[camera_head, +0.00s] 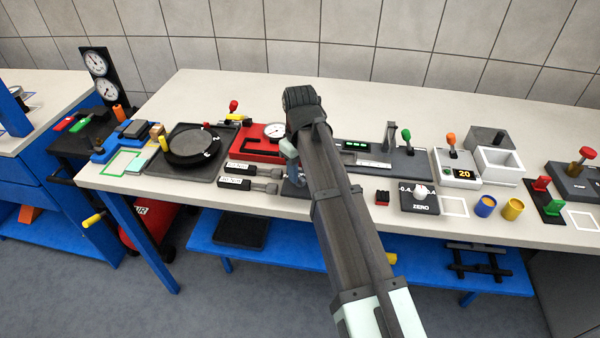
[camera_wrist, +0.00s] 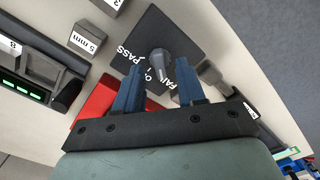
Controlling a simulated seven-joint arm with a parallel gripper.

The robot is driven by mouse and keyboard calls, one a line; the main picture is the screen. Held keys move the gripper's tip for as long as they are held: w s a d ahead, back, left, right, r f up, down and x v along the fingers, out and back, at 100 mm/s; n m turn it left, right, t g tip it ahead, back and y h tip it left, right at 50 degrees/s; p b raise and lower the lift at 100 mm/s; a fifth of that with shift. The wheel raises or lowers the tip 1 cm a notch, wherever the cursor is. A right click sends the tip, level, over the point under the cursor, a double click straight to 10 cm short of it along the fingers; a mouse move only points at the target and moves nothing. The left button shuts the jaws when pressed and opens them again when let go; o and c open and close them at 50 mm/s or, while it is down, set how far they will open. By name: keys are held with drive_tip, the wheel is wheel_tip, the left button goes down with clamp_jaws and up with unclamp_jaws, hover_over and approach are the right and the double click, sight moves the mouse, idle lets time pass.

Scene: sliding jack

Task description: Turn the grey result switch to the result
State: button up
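The grey result switch (camera_wrist: 160,62) is a rounded knob on a dark plate (camera_wrist: 178,32) in the wrist view. The plate carries white lettering, with PASS and FAIL readable and a middle label partly hidden. My gripper (camera_wrist: 159,72) is open, with its two blue fingers apart and pointing at the plate. The knob lies between the fingertips in the picture, with a gap on each side; whether the tips reach down beside it is unclear. Its pointing direction is hard to read. In the head view my arm covers most of the switch.
A red gauge stand (camera_head: 255,145) is left of my arm, with two grey labelled tools (camera_head: 262,187) in front of it. A dark device with a green display (camera_head: 357,144) is to the right. A block marked 5 mm (camera_wrist: 88,40) lies near the plate. The back bench strip is clear.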

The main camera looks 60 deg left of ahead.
sight(301, 177)
wheel_tip(301, 177, up, 12)
idle(0.5)
drive_tip(key=shift+w, duration=0.1)
idle(0.4)
